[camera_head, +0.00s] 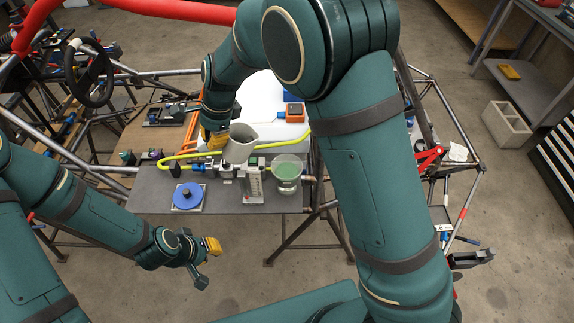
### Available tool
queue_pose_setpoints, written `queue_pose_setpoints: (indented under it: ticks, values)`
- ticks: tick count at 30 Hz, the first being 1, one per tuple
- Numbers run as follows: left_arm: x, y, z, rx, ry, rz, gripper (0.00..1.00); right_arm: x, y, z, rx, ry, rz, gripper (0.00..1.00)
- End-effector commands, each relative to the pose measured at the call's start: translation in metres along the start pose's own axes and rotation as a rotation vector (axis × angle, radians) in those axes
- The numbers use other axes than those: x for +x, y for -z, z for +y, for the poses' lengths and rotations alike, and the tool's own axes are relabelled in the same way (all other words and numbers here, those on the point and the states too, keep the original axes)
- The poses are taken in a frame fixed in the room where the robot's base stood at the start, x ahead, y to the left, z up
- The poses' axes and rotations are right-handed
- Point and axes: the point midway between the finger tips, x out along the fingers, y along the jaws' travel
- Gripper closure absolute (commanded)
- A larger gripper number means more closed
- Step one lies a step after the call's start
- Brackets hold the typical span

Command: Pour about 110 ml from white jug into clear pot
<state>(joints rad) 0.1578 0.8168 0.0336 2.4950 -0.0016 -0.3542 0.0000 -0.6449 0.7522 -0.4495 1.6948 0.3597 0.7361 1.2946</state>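The white jug (241,144) is pale grey-white and open at the top. It is above the dark work board, left of the clear pot, and seems to lean slightly right. My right gripper (214,139) is at the jug's left side and appears shut on it; the jug hides part of the fingers. The clear pot (287,171) is a see-through round vessel with green inside, near the board's right edge. I cannot tell whether the green is liquid. My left gripper (207,264) is open and empty, in front of and below the board.
A white-and-grey upright device (253,184) stands between jug and pot. A blue round knob on a plate (187,196) sits on the dark board (226,199). A yellow hose (181,156) and small fittings run behind. Metal chassis tubes surround the board.

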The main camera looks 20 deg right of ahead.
Motion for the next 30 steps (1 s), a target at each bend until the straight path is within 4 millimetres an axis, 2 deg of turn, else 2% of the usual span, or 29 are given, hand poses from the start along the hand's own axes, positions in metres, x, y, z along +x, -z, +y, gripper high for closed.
queue_pose_setpoints:
  ticks: [9,30]
  values:
    - [-0.001,0.0,0.0,0.0,0.0,0.0,0.79,-0.008,0.012,0.008,0.0,0.081,-0.122,1.0]
    - [-0.001,0.0,0.0,0.0,0.0,0.0,0.79,-0.025,0.021,0.014,-0.002,0.153,-0.231,1.0]
